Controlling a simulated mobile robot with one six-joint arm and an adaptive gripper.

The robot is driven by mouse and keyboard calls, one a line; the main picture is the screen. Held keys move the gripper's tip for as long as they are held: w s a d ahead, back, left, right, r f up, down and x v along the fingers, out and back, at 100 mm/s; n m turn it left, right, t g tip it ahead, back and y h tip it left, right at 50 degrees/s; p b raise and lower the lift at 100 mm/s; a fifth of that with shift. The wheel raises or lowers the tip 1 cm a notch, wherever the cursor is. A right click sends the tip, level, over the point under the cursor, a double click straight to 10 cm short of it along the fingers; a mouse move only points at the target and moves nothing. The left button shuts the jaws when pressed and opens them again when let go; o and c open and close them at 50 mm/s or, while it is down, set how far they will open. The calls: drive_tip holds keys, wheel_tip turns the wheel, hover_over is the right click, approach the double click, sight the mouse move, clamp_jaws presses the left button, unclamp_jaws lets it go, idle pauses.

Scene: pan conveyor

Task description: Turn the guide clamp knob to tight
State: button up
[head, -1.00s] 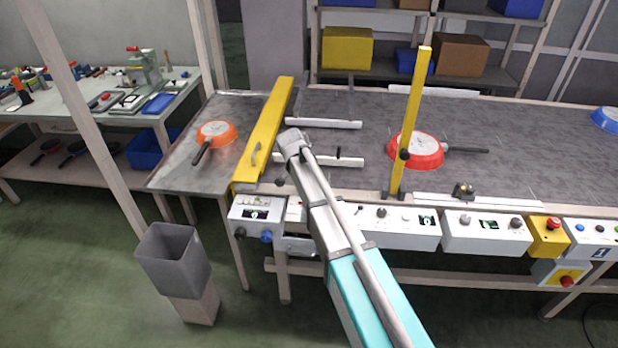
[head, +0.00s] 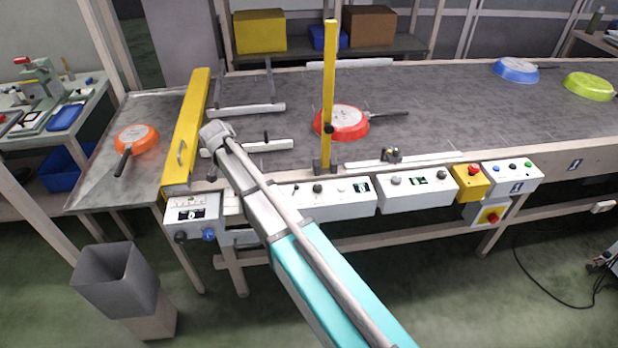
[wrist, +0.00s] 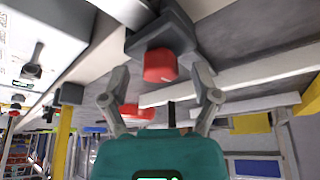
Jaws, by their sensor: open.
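The guide clamp knob is red (wrist: 160,65) and sits on a dark block (wrist: 160,30) in the wrist view. A small pale mark shows near its lower edge. My gripper (wrist: 158,68) is open, with one finger on each side of the knob and a visible gap on both sides. In the head view my arm's end is over the near left of the conveyor, beside the white guide rails (head: 245,111). It hides the knob and my fingers there.
A yellow beam (head: 188,125) stands just left of my arm's end. A yellow post (head: 328,90) stands to the right, by a red pan (head: 345,124). Control boxes (head: 333,195) line the conveyor's front edge. An orange pan (head: 140,139) lies on the left table.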

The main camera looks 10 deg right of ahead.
drive_tip(key=shift+s+n+t+y, duration=0.1)
drive_tip(key=shift+n+t+y, duration=0.35)
drive_tip(key=shift+n, duration=1.35)
drive_tip(key=shift+d+n+y, duration=0.15)
drive_tip(key=shift+n+y, duration=0.9)
drive_tip(key=shift+n, duration=1.25)
drive_tip(key=shift+d+n+y, duration=0.1)
drive_tip(key=shift+n+y, duration=0.7)
drive_tip(key=shift+n, duration=1.3)
drive_tip(key=shift+n+g+y, duration=0.65)
drive_tip(key=shift+n+y, duration=0.05)
drive_tip(key=shift+n, duration=1.5)
drive_tip(key=shift+d+r, duration=0.1)
drive_tip(key=shift+r, duration=0.15)
drive_tip(key=p+v, duration=1.3)
drive_tip(key=v, duration=0.1)
drive_tip(key=s+d+f+m+g+h, duration=0.2)
drive_tip(key=s+d+m, duration=0.5)
drive_tip(key=s+d, duration=0.9)
drive_tip(key=shift+s+d+f+m+g+h+b, duration=0.15)
drive_tip(key=shift+s+d+m+g+h+b, duration=0.2)
drive_tip(key=shift+s, duration=0.8)
